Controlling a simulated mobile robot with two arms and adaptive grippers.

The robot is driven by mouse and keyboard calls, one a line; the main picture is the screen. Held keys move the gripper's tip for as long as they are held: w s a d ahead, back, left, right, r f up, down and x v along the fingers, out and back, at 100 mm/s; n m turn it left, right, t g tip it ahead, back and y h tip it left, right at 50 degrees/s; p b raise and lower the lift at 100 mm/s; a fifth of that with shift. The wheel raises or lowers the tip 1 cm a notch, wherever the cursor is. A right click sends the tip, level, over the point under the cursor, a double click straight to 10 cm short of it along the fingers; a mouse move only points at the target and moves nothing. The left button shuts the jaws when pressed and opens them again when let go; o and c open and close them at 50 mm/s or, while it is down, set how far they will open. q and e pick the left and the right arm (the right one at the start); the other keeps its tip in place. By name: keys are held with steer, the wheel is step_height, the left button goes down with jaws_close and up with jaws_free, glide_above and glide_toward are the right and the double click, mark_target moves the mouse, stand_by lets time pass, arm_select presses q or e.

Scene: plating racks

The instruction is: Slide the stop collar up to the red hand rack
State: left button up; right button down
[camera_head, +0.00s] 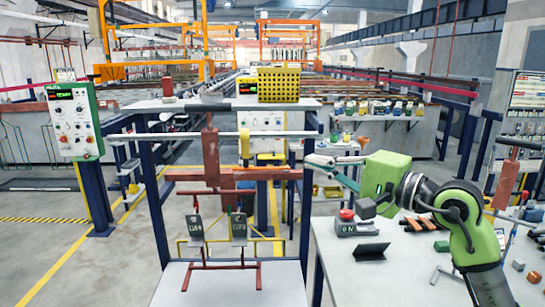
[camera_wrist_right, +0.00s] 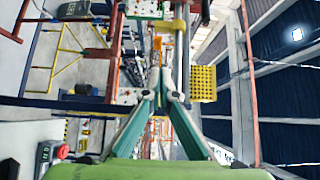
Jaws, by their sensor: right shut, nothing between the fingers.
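The red hand rack (camera_head: 211,155) hangs from a horizontal grey bar (camera_head: 285,134) in the head view. Its lower frame carries two dark plates. A yellow collar (camera_head: 244,147), which looks like the stop collar, sits around the bar to the right of the rack, with a gap between them. In the wrist view, the collar (camera_wrist_right: 172,25) shows on the bar and red rack parts (camera_wrist_right: 105,52) lie to its left. My right gripper (camera_head: 310,161) is shut and empty, right of the collar near the bar's right end. My left gripper is not in view.
A blue-legged stand with a white top shelf (camera_head: 188,108) surrounds the rack; a yellow perforated basket (camera_head: 292,84) stands on that shelf. A white worktable (camera_head: 345,273) at right holds a red-button box (camera_head: 345,225) and tools. A control box (camera_head: 72,122) stands at left.

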mark_target(244, 153)
steer(key=s+a+p+x, duration=0.2)
steer(key=p+x, duration=0.5)
steer(key=x, duration=0.6)
steer(key=shift+f, duration=0.1)
steer(key=a, duration=0.4)
steer(key=shift+s+a+b, duration=0.1)
steer(key=shift+a+b, duration=0.05)
steer(key=shift+b, duration=0.15)
